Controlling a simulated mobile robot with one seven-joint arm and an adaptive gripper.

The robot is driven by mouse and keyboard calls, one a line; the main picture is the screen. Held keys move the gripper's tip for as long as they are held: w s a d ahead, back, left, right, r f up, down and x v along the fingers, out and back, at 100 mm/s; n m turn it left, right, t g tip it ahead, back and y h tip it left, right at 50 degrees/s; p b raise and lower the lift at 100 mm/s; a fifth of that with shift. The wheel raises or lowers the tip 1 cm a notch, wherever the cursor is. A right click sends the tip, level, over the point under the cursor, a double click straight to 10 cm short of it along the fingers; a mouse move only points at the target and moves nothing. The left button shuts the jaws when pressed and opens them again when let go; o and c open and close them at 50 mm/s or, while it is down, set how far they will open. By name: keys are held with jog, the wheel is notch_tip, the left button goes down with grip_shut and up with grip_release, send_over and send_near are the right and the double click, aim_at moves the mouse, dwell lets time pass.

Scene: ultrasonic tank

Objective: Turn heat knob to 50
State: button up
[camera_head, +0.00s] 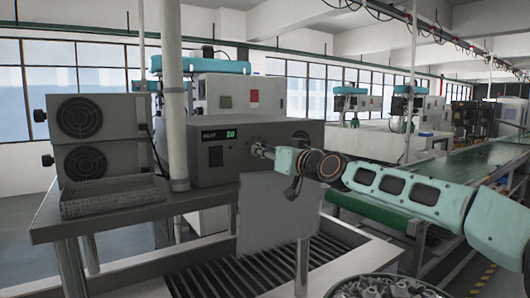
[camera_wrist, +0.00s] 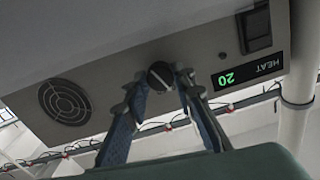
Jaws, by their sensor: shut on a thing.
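The heat knob (camera_wrist: 160,75) is a small dark round knob with a light mark, on the front of a grey unit. In the wrist view my gripper (camera_wrist: 159,84) has its two fingers on either side of the knob, shut on it. The display (camera_wrist: 248,74) beside the knob is labelled HEAT and reads 20 in green. In the head view the grey unit (camera_head: 280,135) stands on the bench, and its display (camera_head: 221,134) also shows 20. My gripper (camera_head: 258,150) reaches its front from the right. The knob is hidden there.
A dark switch (camera_wrist: 256,28) sits by the display, and a round fan grille (camera_wrist: 63,102) is on the unit's other side. In the head view a grey wire basket (camera_head: 115,200) lies on the bench at left, a white post (camera_head: 174,110) rises beside the unit, and a grey panel (camera_head: 275,215) stands below my arm.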

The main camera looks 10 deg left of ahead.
grip_shut()
jog(key=m+b, duration=0.2)
jog(key=m, duration=0.1)
jog(key=shift+f, duration=0.15)
jog(key=shift+m+b, duration=1.4)
jog(key=shift+m, duration=1)
jog(key=shift+r, duration=0.2)
jog(key=o, duration=1.1)
grip_release()
jog(key=shift+s, duration=0.1)
